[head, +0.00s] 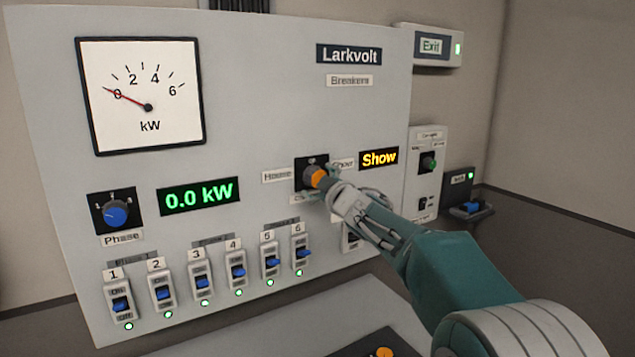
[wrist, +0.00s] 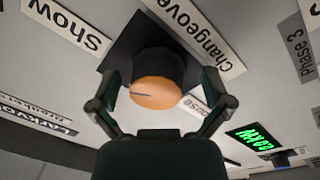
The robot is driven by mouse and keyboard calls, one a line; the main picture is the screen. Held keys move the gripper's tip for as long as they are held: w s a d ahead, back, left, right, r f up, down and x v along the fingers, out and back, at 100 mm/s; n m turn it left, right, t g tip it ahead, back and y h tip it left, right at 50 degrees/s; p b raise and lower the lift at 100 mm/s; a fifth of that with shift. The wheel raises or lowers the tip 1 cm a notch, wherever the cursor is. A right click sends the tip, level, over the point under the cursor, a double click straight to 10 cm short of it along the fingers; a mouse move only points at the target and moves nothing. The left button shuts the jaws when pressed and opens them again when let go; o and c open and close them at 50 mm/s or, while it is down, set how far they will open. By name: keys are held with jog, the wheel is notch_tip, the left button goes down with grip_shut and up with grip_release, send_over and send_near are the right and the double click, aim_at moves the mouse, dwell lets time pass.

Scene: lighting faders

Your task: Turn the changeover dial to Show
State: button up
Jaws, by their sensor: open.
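The changeover dial (head: 319,178) is an orange-faced knob on a black plate, right of centre on the grey panel. In the wrist view the knob (wrist: 156,92) has a dark pointer line toward the picture's left, the side of the Show label (wrist: 66,24). The House label (wrist: 196,105) is partly hidden at the other side.
A blue Phase dial (head: 116,214), a green 0.0 kW display (head: 199,195) and a kW meter (head: 143,95) are left. Several breakers (head: 204,275) with blue levers line the panel bottom.

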jog(key=shift+s+r, duration=0.15)
jog(key=shift+s+d, duration=0.15)
jog(key=shift+s, duration=0.1)
jog(key=v, duration=1.1)
jog(key=shift+f, duration=0.25)
jog(key=shift+d, duration=0.1)
jog(key=s+d+f+m+g+h, duration=0.1)
jog(key=s+d+f+m+h, duration=0.2)
jog(key=s+d+m+h, duration=0.3)
jog(key=s+d+f+m+g+h, duration=0.1)
jog(key=s+d+f+m+h, duration=0.3)
jog(key=s+d, duration=0.3)
jog(key=s+f+m+g, duration=0.2)
jog(key=s+f+g, duration=0.2)
jog(key=s, duration=0.7)
jog(key=s+f+m+g, duration=0.3)
jog(key=s+f, duration=0.4)
jog(key=s, duration=0.4)
jog(key=shift+d+f+g, duration=0.3)
jog(key=shift+d+g, duration=0.05)
jog(key=shift+g, duration=0.25)
